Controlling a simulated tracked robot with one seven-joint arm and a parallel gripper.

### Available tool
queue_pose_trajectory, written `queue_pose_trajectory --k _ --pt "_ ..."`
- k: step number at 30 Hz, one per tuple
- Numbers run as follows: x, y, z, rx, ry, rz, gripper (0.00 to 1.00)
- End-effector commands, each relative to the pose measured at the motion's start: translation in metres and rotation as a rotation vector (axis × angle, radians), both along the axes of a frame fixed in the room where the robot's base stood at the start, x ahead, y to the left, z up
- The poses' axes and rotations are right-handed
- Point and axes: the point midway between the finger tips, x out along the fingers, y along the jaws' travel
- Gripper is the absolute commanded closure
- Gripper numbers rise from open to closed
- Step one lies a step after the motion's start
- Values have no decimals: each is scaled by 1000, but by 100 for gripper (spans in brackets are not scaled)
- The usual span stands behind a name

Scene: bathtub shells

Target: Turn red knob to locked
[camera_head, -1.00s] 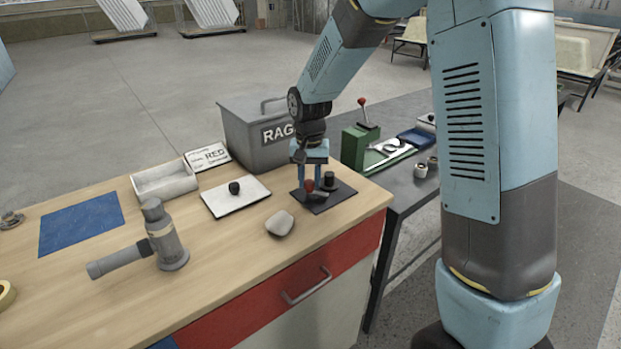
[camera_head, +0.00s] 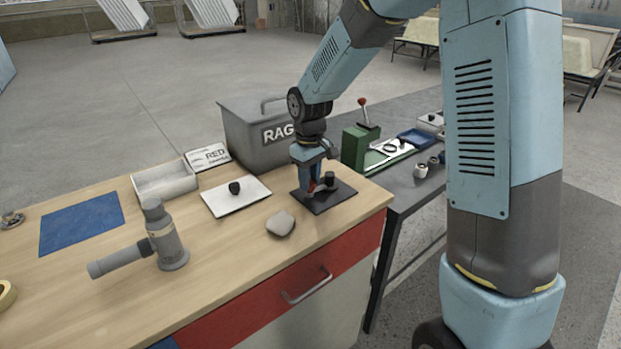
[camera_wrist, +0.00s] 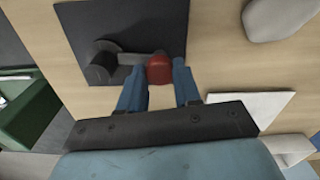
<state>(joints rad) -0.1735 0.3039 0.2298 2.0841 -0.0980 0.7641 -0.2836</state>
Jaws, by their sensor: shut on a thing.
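The red knob (camera_wrist: 159,70) sits on a dark square plate (camera_wrist: 165,20) that lies on the wooden bench. My gripper (camera_wrist: 159,84) points down and is shut on the red knob, with one blue finger on each side. In the head view, my gripper (camera_head: 314,186) is over the left part of the plate (camera_head: 342,195), and its fingers hide most of the knob. A black knob (camera_head: 330,178) stands beside it on the same plate. In the wrist view, a dark grey bar reaches from near the black knob (camera_wrist: 103,65) to the red knob. I see no readable locked mark.
A grey stone (camera_head: 281,223) lies left of the plate. A grey RAG bin (camera_head: 245,138) stands behind. A green device with a red-tipped lever (camera_head: 358,142) is on the dark table to the right.

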Motion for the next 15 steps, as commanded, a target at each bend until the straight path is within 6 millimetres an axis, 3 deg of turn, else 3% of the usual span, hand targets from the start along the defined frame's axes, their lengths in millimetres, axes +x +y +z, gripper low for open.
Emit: queue_pose_trajectory --k 15 --pt "3 -2 1 0 -6 121 98"
